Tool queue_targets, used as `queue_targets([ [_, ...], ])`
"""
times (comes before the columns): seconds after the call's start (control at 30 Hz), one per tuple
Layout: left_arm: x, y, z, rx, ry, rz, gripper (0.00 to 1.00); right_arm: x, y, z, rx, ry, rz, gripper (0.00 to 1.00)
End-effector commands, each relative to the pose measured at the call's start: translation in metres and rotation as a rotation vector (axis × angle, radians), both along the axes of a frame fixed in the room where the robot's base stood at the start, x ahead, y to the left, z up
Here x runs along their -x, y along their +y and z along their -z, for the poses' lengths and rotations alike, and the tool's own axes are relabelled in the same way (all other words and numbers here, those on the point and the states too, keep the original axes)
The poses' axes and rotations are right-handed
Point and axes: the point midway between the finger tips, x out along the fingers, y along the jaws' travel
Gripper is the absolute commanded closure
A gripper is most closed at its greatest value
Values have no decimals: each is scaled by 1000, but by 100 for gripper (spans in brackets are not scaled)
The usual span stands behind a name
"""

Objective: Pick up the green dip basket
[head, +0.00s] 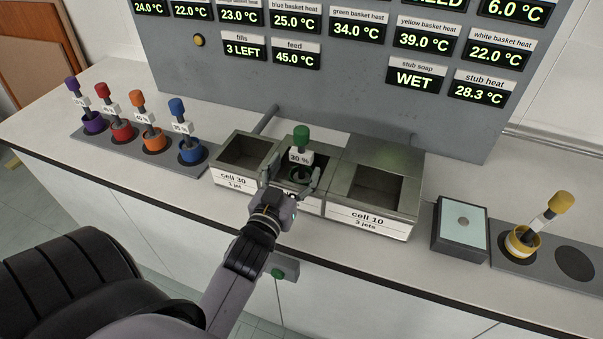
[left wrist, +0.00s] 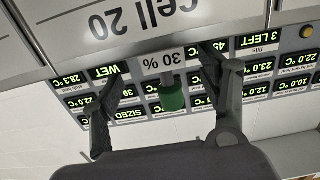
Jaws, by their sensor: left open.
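The green dip basket has a green knob (head: 302,136) on a stem with a "30 %" tag, and it stands upright in the middle cell (head: 324,201). In the left wrist view its green knob (left wrist: 173,98) and tag appear upside down, below the "cell 20" label (left wrist: 143,16). My left gripper (head: 289,177) is open at the front of the middle cell, its fingers on either side of the basket's stem. In the left wrist view the fingers (left wrist: 165,68) flank the knob and tag with gaps visible. The basket's lower part is mostly hidden. My right gripper is out of view.
Cell 30 (head: 237,166) adjoins on the left, cell 10 (head: 378,188) on the right. Purple, red, orange and blue baskets stand in a rack (head: 105,142) at left. A pale-topped box (head: 461,222) and a yellow basket (head: 523,241) stand at right. The display panel (head: 220,75) rises behind.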

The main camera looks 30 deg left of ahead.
Motion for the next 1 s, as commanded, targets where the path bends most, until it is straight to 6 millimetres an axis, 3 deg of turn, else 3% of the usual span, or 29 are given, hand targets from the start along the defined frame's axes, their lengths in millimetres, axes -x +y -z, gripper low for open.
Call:
queue_targets([
  [0.5,-52,15,-3,-1,-1,1,32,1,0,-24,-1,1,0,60],
  [0.77,-53,16,-1,-1,0,1,32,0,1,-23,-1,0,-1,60],
  [1.0,-53,16,-2,-1,0,1,48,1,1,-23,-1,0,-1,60],
])
